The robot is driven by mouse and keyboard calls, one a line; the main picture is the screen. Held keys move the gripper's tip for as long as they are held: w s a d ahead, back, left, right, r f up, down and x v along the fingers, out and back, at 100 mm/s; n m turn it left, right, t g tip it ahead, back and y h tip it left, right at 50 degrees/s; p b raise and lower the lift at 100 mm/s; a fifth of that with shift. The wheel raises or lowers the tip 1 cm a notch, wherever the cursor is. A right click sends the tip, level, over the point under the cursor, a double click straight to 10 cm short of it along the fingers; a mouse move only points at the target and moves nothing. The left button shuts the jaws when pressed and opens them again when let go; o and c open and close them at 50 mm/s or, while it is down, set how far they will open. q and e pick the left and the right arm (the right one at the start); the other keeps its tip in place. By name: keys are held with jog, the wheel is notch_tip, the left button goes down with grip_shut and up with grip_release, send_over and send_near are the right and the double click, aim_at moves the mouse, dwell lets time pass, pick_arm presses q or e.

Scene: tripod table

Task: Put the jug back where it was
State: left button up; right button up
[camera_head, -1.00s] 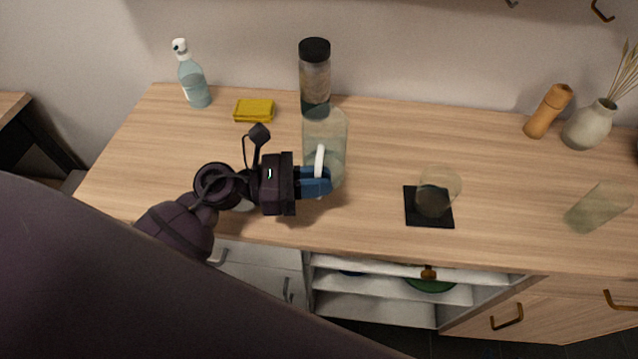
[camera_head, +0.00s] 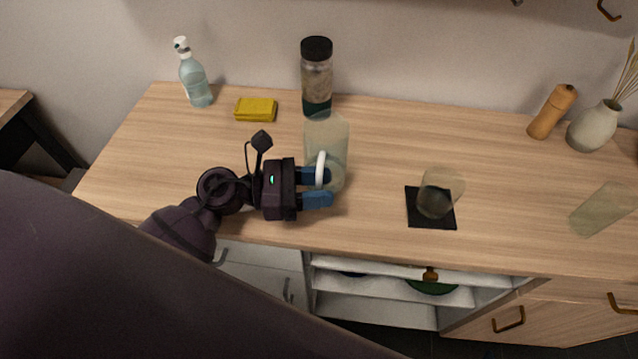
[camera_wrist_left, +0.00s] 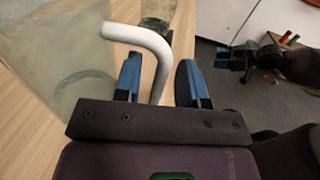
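The jug (camera_head: 327,135) is a see-through, pale green vessel with a white handle. It stands upright on the wooden counter, left of the middle. My left gripper (camera_head: 317,188) is at its near side, with its two blue fingers spread apart. The jug's body (camera_wrist_left: 55,55) fills the left of that view. My right gripper (camera_wrist_left: 229,60) shows small and dark at the right of the wrist view; its finger state is unclear.
A black-lidded jar (camera_head: 317,80) stands right behind the jug. A glass (camera_head: 437,195) stands on a black coaster (camera_head: 432,222) to the right.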

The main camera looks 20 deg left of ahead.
pick_arm(q)
jog(key=shift+r, duration=0.15)
jog(key=b+v, duration=0.1)
jog(key=v, duration=0.9)
jog(key=shift+s+a, duration=0.1)
jog(key=shift+a, duration=0.15)
jog(key=shift+s+a, duration=0.35)
jog(key=shift+a, duration=0.3)
pick_arm(e)
jog(key=shift+w+a+f, duration=0.1)
jog(key=shift+w+f, duration=0.1)
jog(key=shift+w, duration=0.15)
jog(key=shift+s+f, duration=0.1)
